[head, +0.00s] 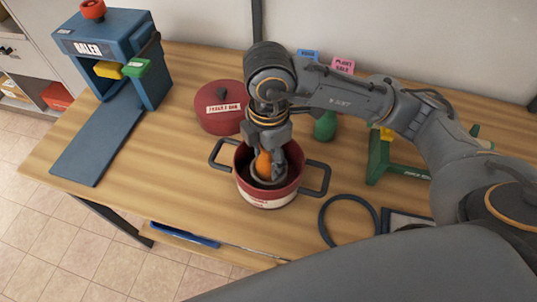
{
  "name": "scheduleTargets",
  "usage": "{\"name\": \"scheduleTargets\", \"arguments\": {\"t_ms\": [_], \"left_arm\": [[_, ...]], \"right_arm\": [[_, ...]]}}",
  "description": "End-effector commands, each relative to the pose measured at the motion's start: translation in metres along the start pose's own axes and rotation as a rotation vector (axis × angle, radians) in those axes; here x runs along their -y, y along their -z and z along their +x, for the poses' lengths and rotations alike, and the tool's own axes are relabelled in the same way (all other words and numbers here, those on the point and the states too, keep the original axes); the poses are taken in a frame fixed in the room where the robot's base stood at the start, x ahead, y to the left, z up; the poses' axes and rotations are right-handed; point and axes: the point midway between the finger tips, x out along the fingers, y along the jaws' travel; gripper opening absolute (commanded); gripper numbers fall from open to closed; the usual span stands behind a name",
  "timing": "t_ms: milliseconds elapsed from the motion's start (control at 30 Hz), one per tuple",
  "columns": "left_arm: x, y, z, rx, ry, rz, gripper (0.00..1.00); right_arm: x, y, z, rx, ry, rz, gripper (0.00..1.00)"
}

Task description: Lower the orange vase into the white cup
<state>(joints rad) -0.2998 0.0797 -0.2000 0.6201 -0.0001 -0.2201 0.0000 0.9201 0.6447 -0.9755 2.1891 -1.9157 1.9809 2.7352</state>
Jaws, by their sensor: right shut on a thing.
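The orange vase (264,163) is upright between the fingers of my right gripper (266,155), which is shut on it and points down into a red pot (267,199). The pot has two dark side handles and a white band low on its wall. A pale, greyish round rim (270,183) shows inside the pot around the vase's lower part; it looks like the white cup. The vase's bottom is hidden, so I cannot tell whether it touches the cup's floor. My left gripper is not in view.
A blue baler (113,60) stands at left. A green bottle (325,125) and a green stand (385,162) are at right. A dark ring (349,220) lies right of the pot. The wooden table (165,185) is clear left of the pot.

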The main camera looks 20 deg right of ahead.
Motion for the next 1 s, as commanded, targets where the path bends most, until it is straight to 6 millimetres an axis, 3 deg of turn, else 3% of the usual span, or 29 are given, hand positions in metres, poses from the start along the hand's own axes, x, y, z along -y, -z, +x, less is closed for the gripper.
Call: {"name": "scheduleTargets", "arguments": {"t_ms": [1000], "left_arm": [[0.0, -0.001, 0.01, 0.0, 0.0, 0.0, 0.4]], "right_arm": [[0.0, 0.0, 0.012, 0.0, 0.0, 0.0, 0.14]]}}
